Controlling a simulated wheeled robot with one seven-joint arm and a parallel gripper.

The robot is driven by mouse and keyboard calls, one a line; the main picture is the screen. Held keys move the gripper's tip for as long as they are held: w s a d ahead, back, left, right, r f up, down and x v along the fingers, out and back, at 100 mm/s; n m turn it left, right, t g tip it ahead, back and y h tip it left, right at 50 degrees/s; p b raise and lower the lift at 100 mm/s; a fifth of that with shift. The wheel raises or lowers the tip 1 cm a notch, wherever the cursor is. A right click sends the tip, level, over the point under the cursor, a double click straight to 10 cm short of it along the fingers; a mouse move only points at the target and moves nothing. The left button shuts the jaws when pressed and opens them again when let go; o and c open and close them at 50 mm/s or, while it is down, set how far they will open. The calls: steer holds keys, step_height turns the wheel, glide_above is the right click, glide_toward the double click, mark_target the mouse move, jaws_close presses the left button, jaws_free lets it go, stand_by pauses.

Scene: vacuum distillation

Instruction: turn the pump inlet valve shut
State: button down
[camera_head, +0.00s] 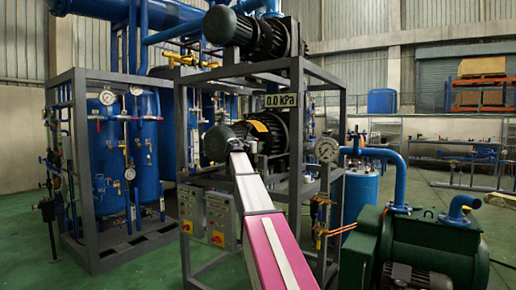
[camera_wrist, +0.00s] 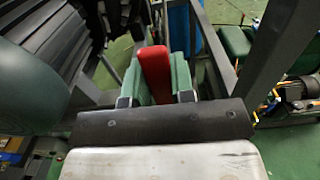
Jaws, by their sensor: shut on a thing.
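In the wrist view, a red handle (camera_wrist: 155,68), which looks like the lever of the pump inlet valve, stands between the two green fingers of my gripper (camera_wrist: 159,86). The gripper is shut on it, one finger against each side. The valve body and pipe behind the handle are hidden, so I cannot tell how far the valve is turned. In the head view my pink and white arm reaches up to the middle of the grey frame. My gripper and the red handle cannot be made out there.
A grey steel frame (camera_head: 298,130) with dark motors (camera_head: 262,33) surrounds the reach. A display (camera_head: 281,100) on it reads 0.0 kPa. Control boxes (camera_head: 207,215) hang low on it. A green pump (camera_head: 430,245) stands at the right. Blue tanks (camera_head: 108,165) stand at the left.

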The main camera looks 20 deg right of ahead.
steer(key=shift+a, duration=0.1)
stand_by(0.4)
steer(key=c, duration=1)
jaws_free()
steer(key=shift+w, duration=0.1)
steer(key=shift+o, duration=0.2)
steer(key=v, duration=1.1)
